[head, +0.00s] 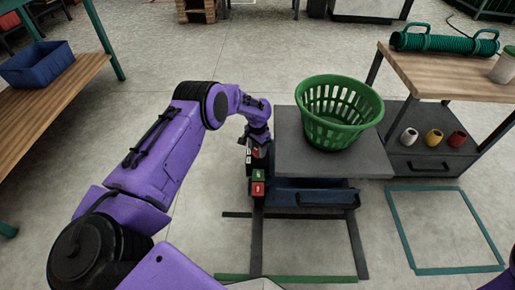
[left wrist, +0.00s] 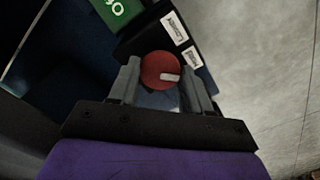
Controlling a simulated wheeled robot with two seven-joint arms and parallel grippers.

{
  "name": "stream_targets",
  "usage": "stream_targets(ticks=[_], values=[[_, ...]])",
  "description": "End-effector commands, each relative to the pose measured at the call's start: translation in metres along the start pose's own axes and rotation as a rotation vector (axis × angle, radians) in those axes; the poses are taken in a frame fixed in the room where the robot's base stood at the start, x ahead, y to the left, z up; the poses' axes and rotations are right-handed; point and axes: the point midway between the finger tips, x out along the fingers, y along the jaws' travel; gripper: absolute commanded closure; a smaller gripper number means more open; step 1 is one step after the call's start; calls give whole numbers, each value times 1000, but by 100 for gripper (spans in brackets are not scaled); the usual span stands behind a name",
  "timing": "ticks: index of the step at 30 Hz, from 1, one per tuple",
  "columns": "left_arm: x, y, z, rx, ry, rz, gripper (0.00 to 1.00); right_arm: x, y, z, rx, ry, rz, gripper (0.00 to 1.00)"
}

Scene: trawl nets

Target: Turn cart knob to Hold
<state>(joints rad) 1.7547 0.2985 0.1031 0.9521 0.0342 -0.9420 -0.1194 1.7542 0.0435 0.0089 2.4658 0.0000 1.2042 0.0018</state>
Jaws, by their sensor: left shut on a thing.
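The cart (head: 290,150) has a flat grey top and a dark blue lower body. A dark control box (head: 250,170) is at its left side. In the left wrist view, a round red knob (left wrist: 160,70) with a white mark sits between the two grey fingers of my left gripper (left wrist: 160,88). The fingers are shut on the knob from both sides. The white mark lies toward the lower right of the knob. Two white labels (left wrist: 175,28) are beside it, their words too small to read surely. In the head view, my left gripper (head: 257,138) covers the knob.
A green basket (head: 338,112) stands on the cart top. A wooden-topped bench (head: 450,75) with a green net roll and several spools is on the right. A shelf with a blue bin (head: 38,65) is at left.

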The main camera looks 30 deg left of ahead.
Motion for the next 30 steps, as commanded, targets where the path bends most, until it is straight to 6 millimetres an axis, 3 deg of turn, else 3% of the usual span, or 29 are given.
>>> stream_targets(ticks=[12,13,15,24,26,30], values=[[1,-1,1,10,-4,-1,82,0,0,0,0,0,0,57],[1,-1,1,10,-4,-1,49,0,0,0,0,0,0,57],[1,0,1,10,-4,-1,27,0,0,0,0,0,0,57],[-2,0,0,8,-1,0,27,-1,0,0,0,0,0,57],[-9,0,0,8,0,0,27,-5,0,-2,0,0,0,57],[-42,0,0,8,1,0,27,-19,2,-9,-1,3,0,57]])
